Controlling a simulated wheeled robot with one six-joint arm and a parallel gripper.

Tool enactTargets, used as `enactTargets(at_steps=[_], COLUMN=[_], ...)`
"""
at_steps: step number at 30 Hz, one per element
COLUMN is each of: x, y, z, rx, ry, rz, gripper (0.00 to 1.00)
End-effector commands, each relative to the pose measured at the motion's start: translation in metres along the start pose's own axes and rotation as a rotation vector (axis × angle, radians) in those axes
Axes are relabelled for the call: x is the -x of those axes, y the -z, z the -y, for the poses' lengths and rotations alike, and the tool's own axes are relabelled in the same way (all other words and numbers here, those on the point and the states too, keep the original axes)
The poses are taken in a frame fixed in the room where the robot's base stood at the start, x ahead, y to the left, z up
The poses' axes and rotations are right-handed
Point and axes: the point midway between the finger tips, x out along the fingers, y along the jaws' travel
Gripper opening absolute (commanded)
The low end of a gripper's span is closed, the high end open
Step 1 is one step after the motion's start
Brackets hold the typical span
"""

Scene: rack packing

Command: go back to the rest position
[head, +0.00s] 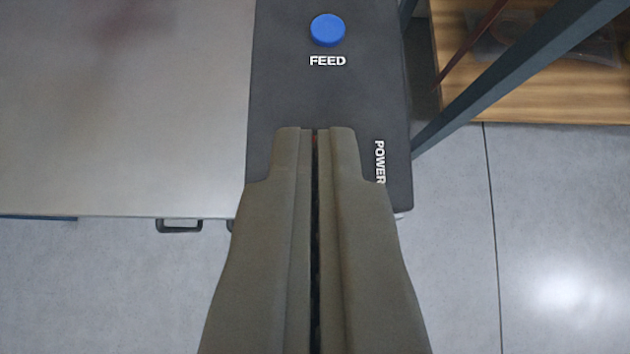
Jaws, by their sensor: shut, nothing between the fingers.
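My gripper (315,135) points up the picture from the bottom centre, its two grey-brown fingers side by side with only a thin dark slit between them. It is shut and holds nothing. Its tips lie over the lower part of a dark control panel (285,95). On the panel, a round blue button (327,30) labelled FEED sits beyond the fingertips, apart from them. The word POWER (379,162) shows just right of the fingers. A small bit of red shows in the slit near the tips; what it belongs to is mostly hidden.
A pale metal surface (120,120) lies left of the panel, with a dark handle (180,226) at its near edge. A dark slanting bar (520,80) and a wooden shelf (560,90) stand at the upper right. Grey floor (450,260) is clear at the lower right.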

Motion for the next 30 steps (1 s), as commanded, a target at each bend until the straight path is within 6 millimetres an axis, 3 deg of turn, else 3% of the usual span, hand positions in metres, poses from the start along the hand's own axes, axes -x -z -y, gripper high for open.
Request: enactTargets(at_steps=[8, 11, 14, 21, 30], x=[0.001, 0.011, 0.036, 0.128, 0.241], y=[0.001, 0.004, 0.011, 0.027, 0.031], z=[0.0, 0.0, 0.0, 0.0, 0.0], rx=[0.0, 0.0, 0.0, 0.0, 0.0], ry=[0.0, 0.0, 0.0, 0.0, 0.0], rz=[-0.001, -0.009, -0.029, -0.1, -0.188], gripper=[0.0, 0.0, 0.0, 0.0, 0.0])
